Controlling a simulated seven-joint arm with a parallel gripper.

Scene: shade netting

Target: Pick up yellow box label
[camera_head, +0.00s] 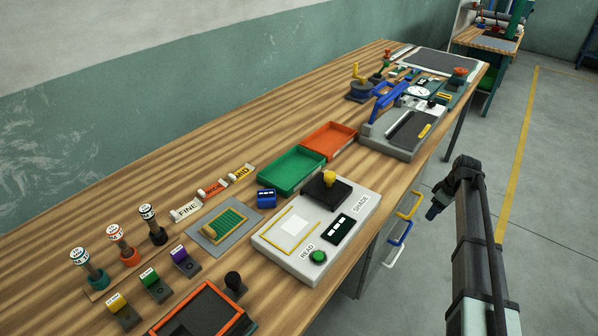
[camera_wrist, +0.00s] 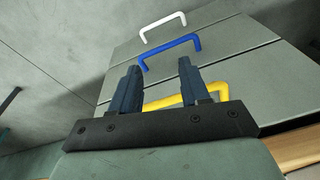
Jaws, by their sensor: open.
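A yellow label (camera_head: 242,172) with dark lettering stands on the wooden table, at the right end of a row with an orange label (camera_head: 213,188) and a white label (camera_head: 186,210) reading FINE. My gripper (camera_head: 433,211) is off the table's right side, well away from the labels, in front of the drawer cabinet. In the wrist view my gripper (camera_wrist: 157,70) shows two dark fingers spread apart with nothing between them. No label shows in the wrist view.
A green tray (camera_head: 291,170), an orange tray (camera_head: 330,140) and a blue block (camera_head: 266,198) lie right of the labels. A white reader device (camera_head: 288,262) is nearer the front. Drawers have white (camera_wrist: 160,28), blue (camera_wrist: 170,48) and yellow (camera_wrist: 177,101) handles. Table behind the labels is bare.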

